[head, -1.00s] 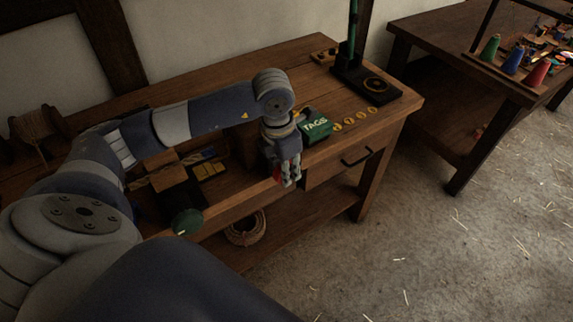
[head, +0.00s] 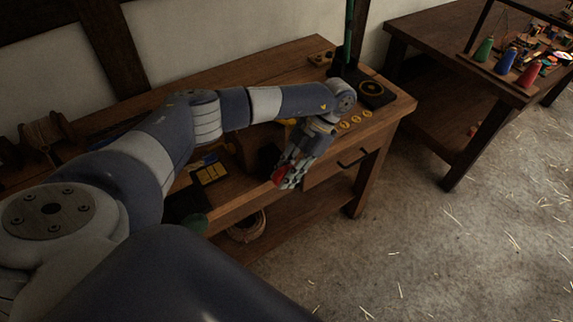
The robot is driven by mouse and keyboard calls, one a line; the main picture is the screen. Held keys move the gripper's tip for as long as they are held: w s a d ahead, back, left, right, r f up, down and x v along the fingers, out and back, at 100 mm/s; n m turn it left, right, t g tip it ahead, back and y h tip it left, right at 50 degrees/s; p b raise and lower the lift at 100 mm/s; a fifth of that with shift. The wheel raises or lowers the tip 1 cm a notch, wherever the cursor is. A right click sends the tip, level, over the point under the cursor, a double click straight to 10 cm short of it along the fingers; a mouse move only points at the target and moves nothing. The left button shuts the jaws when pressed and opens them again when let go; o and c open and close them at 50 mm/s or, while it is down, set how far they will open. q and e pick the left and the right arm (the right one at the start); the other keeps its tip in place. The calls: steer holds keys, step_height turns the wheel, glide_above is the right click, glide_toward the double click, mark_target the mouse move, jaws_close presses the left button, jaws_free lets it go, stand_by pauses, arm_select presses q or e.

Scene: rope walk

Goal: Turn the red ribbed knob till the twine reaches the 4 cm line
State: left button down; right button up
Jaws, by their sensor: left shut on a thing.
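The red ribbed knob (head: 278,176) shows as a small red patch at the bench's front edge, mostly covered by my fingers. My left gripper (head: 288,180) is shut on it, with the wrist tilted and coming in from the upper right. The twine and the 4 cm line cannot be made out; my arm covers part of the bench top. My right gripper is not in view.
The wooden bench (head: 285,62) carries a black stand (head: 376,90) and yellow discs (head: 356,119) at its right. A rope coil (head: 246,226) lies on the lower shelf.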

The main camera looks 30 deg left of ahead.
arm_select(q)
steer(key=shift+w+g+p, duration=0.1)
steer(key=shift+g+p, duration=0.25)
steer(key=shift+g, duration=0.15)
stand_by(0.4)
steer(key=c, duration=1.7)
jaws_free()
steer(key=v, duration=1.2)
steer(key=shift+w+d+f, duration=0.15)
steer(key=shift+d+f, duration=0.05)
